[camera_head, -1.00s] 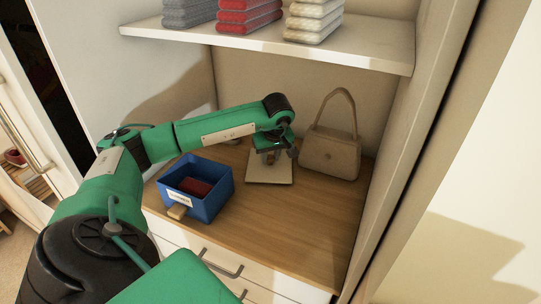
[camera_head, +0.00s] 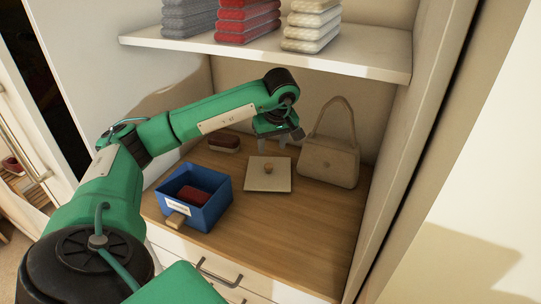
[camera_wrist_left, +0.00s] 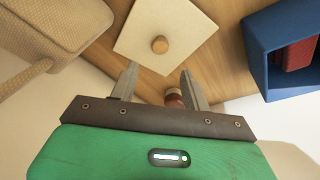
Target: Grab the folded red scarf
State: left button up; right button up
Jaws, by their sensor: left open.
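A stack of folded red cloths (camera_head: 247,22) lies on the upper shelf, between grey and white stacks; its top is cut off by the picture edge. Another dark red folded item (camera_head: 195,194) lies inside the open blue box (camera_head: 214,209) on the wooden top. The red item (camera_wrist_left: 300,52) and blue box (camera_wrist_left: 262,65) also show at the right of the left wrist view. My left gripper (camera_head: 279,142) is open and empty, above the back of the wooden top, below the shelf and right of the box. Its two fingers (camera_wrist_left: 158,75) are apart in the wrist view. My right gripper is not in view.
A square cream lid with a round knob (camera_head: 268,184) lies flat right of the box. A beige handbag (camera_head: 329,165) stands beside it. A small brown-and-white object (camera_head: 224,143) lies behind the box. The shelf (camera_head: 360,61) overhangs. The wooden top's front right (camera_head: 300,235) is clear.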

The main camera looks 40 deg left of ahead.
aim_at(196, 198)
jog(key=k, duration=1.5)
